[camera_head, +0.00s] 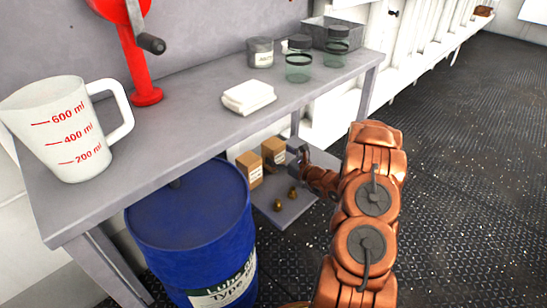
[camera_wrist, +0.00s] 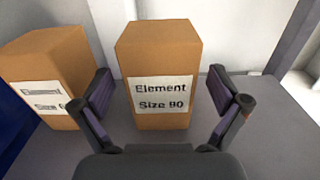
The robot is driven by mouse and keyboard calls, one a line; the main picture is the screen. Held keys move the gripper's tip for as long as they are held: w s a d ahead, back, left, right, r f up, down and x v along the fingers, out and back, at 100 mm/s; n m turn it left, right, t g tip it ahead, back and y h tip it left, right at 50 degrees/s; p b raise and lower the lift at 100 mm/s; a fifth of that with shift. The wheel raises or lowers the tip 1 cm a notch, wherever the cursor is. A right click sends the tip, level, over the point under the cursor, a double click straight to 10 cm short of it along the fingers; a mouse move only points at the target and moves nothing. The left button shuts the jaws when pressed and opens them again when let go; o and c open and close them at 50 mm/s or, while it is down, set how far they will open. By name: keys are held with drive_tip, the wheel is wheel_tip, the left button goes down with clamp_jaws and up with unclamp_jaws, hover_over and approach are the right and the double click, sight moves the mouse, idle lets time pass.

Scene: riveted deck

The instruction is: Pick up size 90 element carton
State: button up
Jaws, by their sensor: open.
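The size 90 element carton (camera_wrist: 160,60) is a brown box with a white label reading "Element Size 90". It stands upright on the lower shelf (camera_head: 283,215), centred between the open fingers of my gripper (camera_wrist: 162,102) in the wrist view. The fingers are on either side of its lower front, with gaps visible at both sides. In the head view the right-hand carton (camera_head: 273,150) of two appears closest to my gripper (camera_head: 302,160). A second element carton (camera_wrist: 48,62) stands to the left; its size number is hidden by my left finger.
A blue drum (camera_head: 190,215) stands left of the lower shelf. The grey table (camera_head: 190,110) above holds a measuring jug (camera_head: 62,130), white folded cloth (camera_head: 248,96) and jars (camera_head: 299,65). Small brass-coloured items (camera_head: 292,193) lie on the shelf. Floor at right is clear.

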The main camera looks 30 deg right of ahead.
drive_tip(key=shift+b+x, duration=0.3)
drive_tip(key=shift+x, duration=1.1)
drive_tip(key=shift+c, duration=0.4)
drive_tip(key=c, duration=1.3)
drive_tip(key=shift+r, duration=0.1)
